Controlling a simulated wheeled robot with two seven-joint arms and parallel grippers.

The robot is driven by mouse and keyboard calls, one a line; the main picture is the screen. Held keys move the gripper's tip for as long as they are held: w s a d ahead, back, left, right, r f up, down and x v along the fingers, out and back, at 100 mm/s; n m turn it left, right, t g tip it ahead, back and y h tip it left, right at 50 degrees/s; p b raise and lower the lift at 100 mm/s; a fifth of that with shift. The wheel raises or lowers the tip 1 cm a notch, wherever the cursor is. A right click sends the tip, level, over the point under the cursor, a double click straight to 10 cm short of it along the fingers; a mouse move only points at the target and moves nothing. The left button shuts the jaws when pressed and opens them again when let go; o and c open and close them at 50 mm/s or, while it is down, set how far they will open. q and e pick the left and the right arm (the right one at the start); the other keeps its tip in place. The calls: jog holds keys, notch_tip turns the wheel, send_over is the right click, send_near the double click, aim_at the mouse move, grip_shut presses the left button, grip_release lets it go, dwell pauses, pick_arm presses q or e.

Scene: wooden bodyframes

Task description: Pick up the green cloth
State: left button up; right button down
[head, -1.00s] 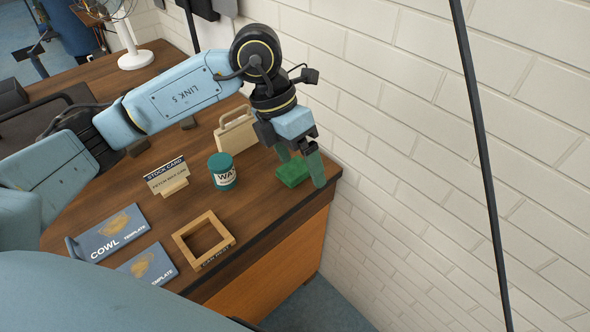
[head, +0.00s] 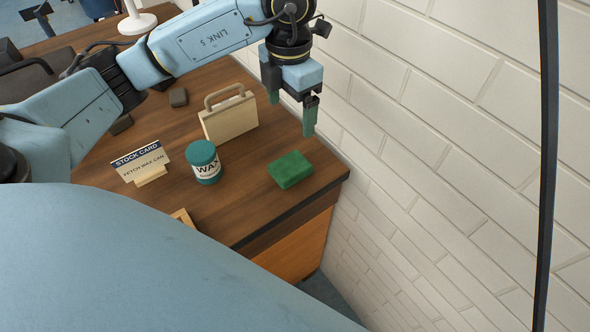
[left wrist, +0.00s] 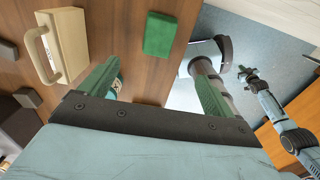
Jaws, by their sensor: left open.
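The green cloth (head: 290,169) is a thick folded block lying flat on the wooden desk near its right end. It also shows at the top of the left wrist view (left wrist: 160,34). My left gripper (head: 291,104) is open and empty, with its green fingers pointing down. In the head view it is above and behind the cloth, apart from it. In the left wrist view, the cloth lies beyond the fingertips, between their lines. My right gripper (left wrist: 247,75) shows small at the right of the left wrist view; its jaws are too small to read.
A teal wax can (head: 205,163) stands left of the cloth. A pale wooden case with a handle (head: 229,119) stands behind. A stock card (head: 141,163) and a partly hidden wooden frame (head: 183,217) are further left. A white brick wall (head: 430,150) rises close on the right.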

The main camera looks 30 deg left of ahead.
pick_arm(q)
notch_tip(320, 180, down, 3)
jog(key=b, duration=0.2)
send_over(291, 163)
notch_tip(291, 163, down, 8)
jog(key=shift+s+d+f+b, duration=0.1)
jog(key=shift+s+d+b, duration=0.05)
jog(key=shift+b, duration=0.2)
jog(key=shift+f, duration=2.9)
jog(key=c, duration=1.1)
pick_arm(e)
notch_tip(291, 163, down, 4)
jog(key=shift+s+r, duration=0.1)
jog(key=shift+r, duration=0.05)
